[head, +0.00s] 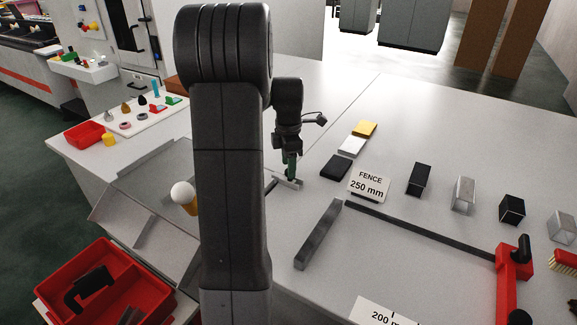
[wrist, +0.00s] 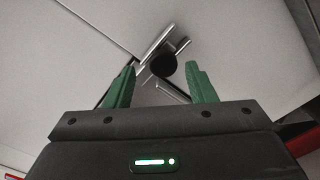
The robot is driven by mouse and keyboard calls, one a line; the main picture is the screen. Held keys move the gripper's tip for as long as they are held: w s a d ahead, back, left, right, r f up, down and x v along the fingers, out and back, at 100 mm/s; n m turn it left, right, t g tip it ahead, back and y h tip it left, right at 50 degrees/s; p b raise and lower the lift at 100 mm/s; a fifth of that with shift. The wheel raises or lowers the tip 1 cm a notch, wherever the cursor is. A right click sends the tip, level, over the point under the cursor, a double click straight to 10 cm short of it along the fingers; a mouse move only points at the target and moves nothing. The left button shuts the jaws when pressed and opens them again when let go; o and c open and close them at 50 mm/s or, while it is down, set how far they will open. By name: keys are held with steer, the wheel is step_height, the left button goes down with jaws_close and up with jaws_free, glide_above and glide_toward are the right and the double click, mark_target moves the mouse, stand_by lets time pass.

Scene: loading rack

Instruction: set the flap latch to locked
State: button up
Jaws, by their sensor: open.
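My gripper (head: 291,172) points down over a small metal bar (head: 289,184) on the pale surface, seen in the head view just right of my arm. In the wrist view my gripper (wrist: 160,68) has its two green fingers apart. A round black knob (wrist: 163,65) with a thin metal bar (wrist: 157,44) shows between and beyond the fingertips. It looks like the latch, but I cannot tell its setting. No contact between fingers and knob is clear. My arm hides part of the area around it in the head view.
A sign reading "FENCE 250 mm" (head: 369,184), a loose grey bar (head: 318,235) and several small blocks lie to the right. A red clamp (head: 508,285) stands at the front right. At left are a sloped grey tray (head: 150,215) and a red crate (head: 150,290).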

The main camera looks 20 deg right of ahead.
step_height(320, 180, up, 12)
steer(key=shift+r, duration=0.25)
stand_by(0.3)
